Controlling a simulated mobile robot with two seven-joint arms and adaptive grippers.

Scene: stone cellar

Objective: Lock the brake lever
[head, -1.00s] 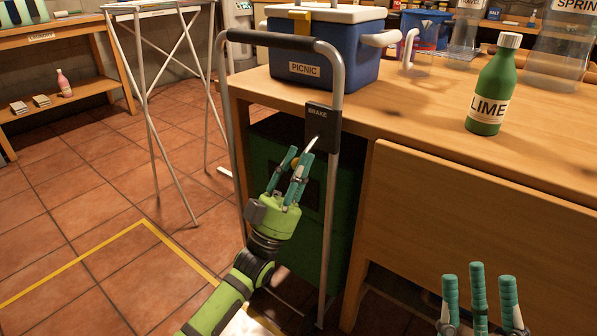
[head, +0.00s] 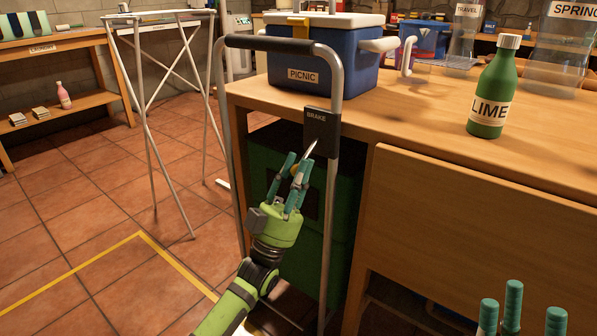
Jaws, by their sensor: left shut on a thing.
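The dark plate marked BRAKE (head: 321,131) is fixed to the right upright of a grey metal trolley frame (head: 336,95). A thin metal brake lever (head: 311,149) comes out of the plate and points down and to the left. My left gripper (head: 297,162), green with teal fingers, is shut on the lever's lower end. The fingers hide most of that end. My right gripper (head: 520,300) is at the bottom right edge, with only its fingertips in view. They stand apart with nothing between them.
A wooden counter (head: 430,120) stands right behind the frame, with a blue PICNIC cooler (head: 345,70) and a green LIME bottle (head: 493,90) on it. A dark green bin (head: 340,210) is behind the frame. The tiled floor at left is mostly free.

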